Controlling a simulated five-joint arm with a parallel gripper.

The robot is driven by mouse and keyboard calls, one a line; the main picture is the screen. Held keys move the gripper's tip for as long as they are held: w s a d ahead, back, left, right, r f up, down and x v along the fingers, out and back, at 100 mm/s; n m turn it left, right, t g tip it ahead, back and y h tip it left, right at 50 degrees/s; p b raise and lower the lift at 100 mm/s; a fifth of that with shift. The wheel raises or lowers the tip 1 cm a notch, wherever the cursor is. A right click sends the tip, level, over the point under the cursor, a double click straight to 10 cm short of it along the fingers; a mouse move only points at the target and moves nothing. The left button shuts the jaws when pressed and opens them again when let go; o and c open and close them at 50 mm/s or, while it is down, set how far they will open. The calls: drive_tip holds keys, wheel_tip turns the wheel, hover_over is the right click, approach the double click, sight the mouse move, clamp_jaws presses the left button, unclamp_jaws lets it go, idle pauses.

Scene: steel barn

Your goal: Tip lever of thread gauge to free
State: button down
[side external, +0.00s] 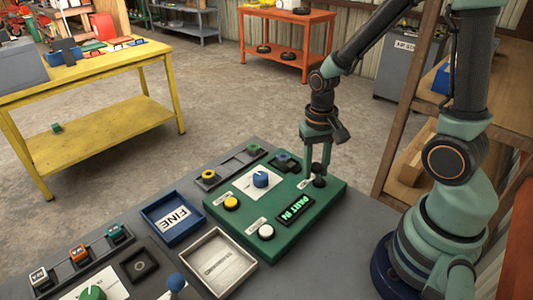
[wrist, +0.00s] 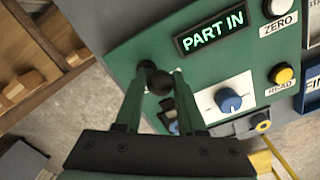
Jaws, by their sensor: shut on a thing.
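The thread gauge (side external: 225,207) is a green box on the grey bench, and its lit display (side external: 295,208) reads PART IN. The gauge also fills much of the wrist view (wrist: 120,25). Its black lever (side external: 319,182) stands at the back right corner of the top. In the wrist view the lever's round black knob (wrist: 160,82) sits between the fingers. My gripper (side external: 317,163) points down over that corner and is shut on the lever. The fingers hide part of the lever, so its exact tilt is hard to tell.
The gauge also bears a blue dial (side external: 260,179), a yellow READ button (side external: 231,203) and a white ZERO button (side external: 266,232). A blue FINE tray (side external: 152,216) and a pale tray (side external: 238,268) lie beside it.

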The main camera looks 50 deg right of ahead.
drive_tip(key=shift+d, duration=0.1)
drive_tip(key=shift+d+r, duration=0.15)
drive_tip(key=shift+d, duration=0.2)
drive_tip(key=c, duration=0.5)
unclamp_jaws()
wheel_tip(320, 180, up, 12)
drive_tip(key=shift+w, duration=0.35)
drive_tip(key=shift+r, duration=0.1)
